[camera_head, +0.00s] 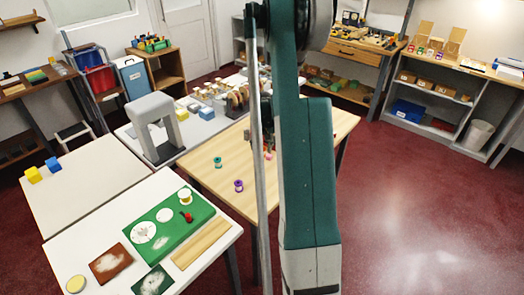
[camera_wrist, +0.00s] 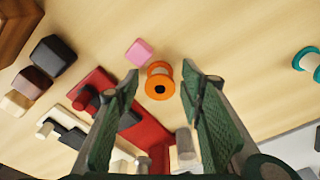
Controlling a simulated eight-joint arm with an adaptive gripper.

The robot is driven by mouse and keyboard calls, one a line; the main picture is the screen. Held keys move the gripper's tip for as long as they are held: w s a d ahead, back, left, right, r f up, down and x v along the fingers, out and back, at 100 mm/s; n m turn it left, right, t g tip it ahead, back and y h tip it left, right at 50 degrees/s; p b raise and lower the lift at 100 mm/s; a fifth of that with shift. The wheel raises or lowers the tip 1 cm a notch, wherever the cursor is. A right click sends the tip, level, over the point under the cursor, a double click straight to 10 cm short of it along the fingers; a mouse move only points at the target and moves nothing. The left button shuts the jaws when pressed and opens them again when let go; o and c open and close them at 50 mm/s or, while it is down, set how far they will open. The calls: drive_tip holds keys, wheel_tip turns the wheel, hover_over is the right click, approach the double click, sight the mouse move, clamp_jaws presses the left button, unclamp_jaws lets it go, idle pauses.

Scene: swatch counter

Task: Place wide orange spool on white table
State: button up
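The orange spool (camera_wrist: 158,82) stands on the light wooden table (camera_wrist: 240,50) in the wrist view, its flange and dark centre hole facing the camera. My gripper (camera_wrist: 161,72) is open, with one green finger on each side of the spool. I see gaps between the spool and both fingers; whether the tips are at its height I cannot tell. In the head view my arm hides the spool. The white table (camera_head: 75,242) is at the front left in the head view, with a green board (camera_head: 170,243) on it.
A teal spool (camera_head: 217,162) and a purple spool (camera_head: 238,185) stand on the wooden table. A brown card (camera_head: 110,262) and wooden strip (camera_head: 200,244) occupy the white table.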

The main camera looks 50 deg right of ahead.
sight(262, 150)
drive_tip(key=shift+r, duration=0.15)
wheel_tip(262, 150, up, 12)
drive_tip(key=s+p, duration=0.1)
drive_tip(key=shift+a+p, duration=0.4)
drive_tip(key=shift+a, duration=0.05)
drive_tip(key=shift+s, duration=0.1)
idle(0.8)
